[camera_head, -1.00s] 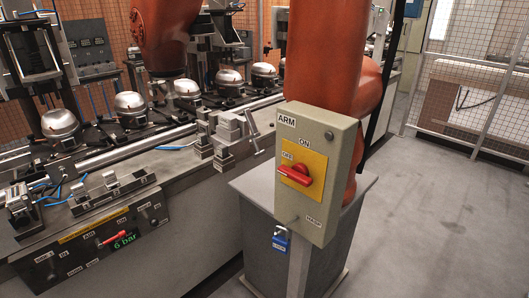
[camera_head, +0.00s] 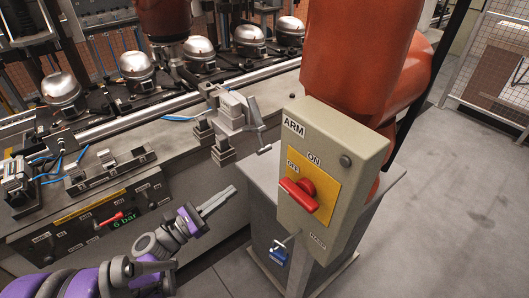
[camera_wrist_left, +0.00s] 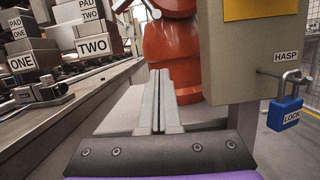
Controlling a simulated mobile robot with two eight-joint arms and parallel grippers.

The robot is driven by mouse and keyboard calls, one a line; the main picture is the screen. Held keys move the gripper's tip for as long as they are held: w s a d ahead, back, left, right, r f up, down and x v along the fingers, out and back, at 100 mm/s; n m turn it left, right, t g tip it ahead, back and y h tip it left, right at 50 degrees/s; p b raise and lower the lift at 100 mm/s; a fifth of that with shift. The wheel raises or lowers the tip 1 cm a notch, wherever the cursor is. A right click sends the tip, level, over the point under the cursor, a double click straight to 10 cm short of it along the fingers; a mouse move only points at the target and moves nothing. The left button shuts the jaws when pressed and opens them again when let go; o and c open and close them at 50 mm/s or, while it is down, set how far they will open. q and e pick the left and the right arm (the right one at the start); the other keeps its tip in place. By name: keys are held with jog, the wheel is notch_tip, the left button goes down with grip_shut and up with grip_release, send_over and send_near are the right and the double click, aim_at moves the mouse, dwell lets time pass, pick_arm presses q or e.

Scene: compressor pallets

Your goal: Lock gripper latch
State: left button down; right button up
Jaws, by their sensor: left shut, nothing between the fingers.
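My left gripper (camera_head: 217,201) reaches in from the lower left in the head view, in front of the bench and left of the switch box. Its fingers are shut and empty; they also show in the wrist view (camera_wrist_left: 160,100). A metal clamp with a lever handle (camera_head: 257,125) stands at the bench edge, beyond and above the fingertips, apart from them. Stacked pad blocks (camera_head: 230,105) stand beside it; they are labelled PAD ONE and PAD TWO in the wrist view (camera_wrist_left: 95,45). Which part is the gripper latch I cannot tell. My right gripper is out of view.
The grey ARM switch box (camera_head: 335,150) has a red handle (camera_head: 298,194) by OFF. A blue padlock (camera_wrist_left: 286,113) hangs by the HASP label. An orange arm (camera_head: 360,60) stands behind the box. Open floor (camera_head: 460,200) lies at right.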

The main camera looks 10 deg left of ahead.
pick_arm(q)
jog(key=shift+s+r, duration=0.1)
jog(key=shift+s, duration=0.1)
jog(key=w+d+r, duration=0.6)
jog(key=w, duration=0.1)
jog(key=shift+w+d+r+p, duration=0.15)
jog(key=shift+w+p, duration=0.15)
jog(key=shift+p, duration=0.05)
jog(key=shift+s+r, duration=0.1)
jog(key=shift+r, duration=0.05)
dwell(0.4)
jog(key=shift+d+r+n, duration=0.15)
jog(key=shift+n, duration=0.35)
